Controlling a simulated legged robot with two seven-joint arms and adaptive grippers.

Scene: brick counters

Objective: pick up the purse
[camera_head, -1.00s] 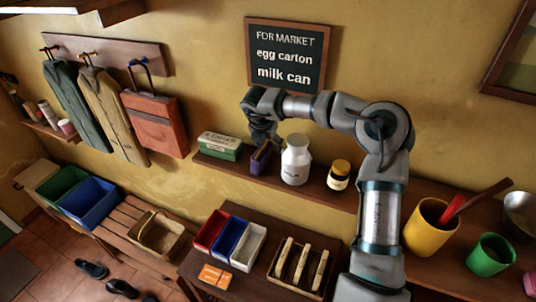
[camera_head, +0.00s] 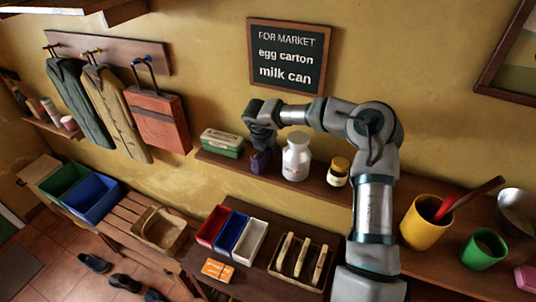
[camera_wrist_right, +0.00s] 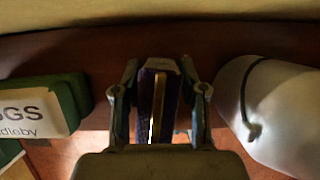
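The purse is a small dark purple item with a gold-coloured strip along its top. It stands on the wall shelf (camera_head: 322,191), and in the head view its lower part (camera_head: 259,163) shows below my right gripper (camera_head: 262,146). In the right wrist view the purse (camera_wrist_right: 159,95) stands between the two fingers of my right gripper (camera_wrist_right: 160,100). The fingers are apart, one on each side, close to the purse; firm contact does not show. My left gripper is not in view.
A green egg carton (camera_head: 222,143) stands just left of the purse and a white milk can (camera_head: 296,160) just right. A jar (camera_head: 338,171) stands beyond the can. A red bag (camera_head: 159,122) hangs left. Below are bins and a crate (camera_head: 305,281).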

